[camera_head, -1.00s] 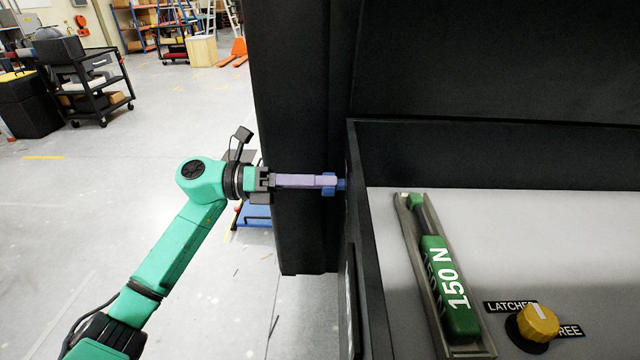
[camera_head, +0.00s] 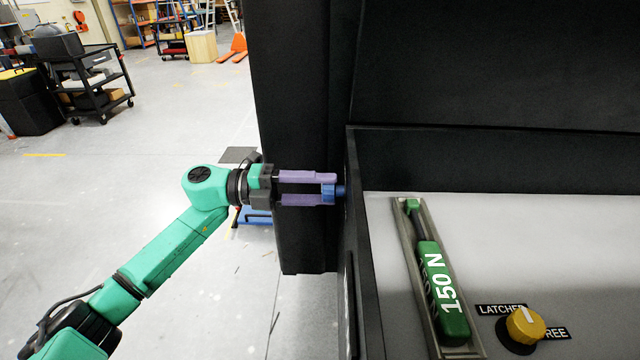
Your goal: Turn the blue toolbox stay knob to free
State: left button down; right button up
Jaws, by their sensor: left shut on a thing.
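A small blue knob (camera_head: 341,191) sticks out to the left from the outer side wall of the black toolbox (camera_head: 372,285). My left gripper (camera_head: 328,188) is shut on it, with one purple finger above and one below. The fingers partly hide the knob, and I see no pointer mark on it. Inside the box, a yellow knob (camera_head: 527,322) on a black base has a white mark pointing up. A "LATCHED" label (camera_head: 500,309) is to its upper left, and a partly covered "FREE" label (camera_head: 556,333) is to its right. My right gripper is out of view.
A tall black panel (camera_head: 295,100) stands behind the gripper. Open floor lies left, with a black cart (camera_head: 92,88) farther back.

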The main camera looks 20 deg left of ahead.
pick_arm(q)
jog(key=shift+w+r+n, duration=0.1)
jog(key=shift+n, duration=0.3)
jog(key=shift+c, duration=1.7)
grip_release()
jog(key=b+v, duration=0.5)
jog(key=v, duration=0.9)
jog(key=shift+a, duration=0.35)
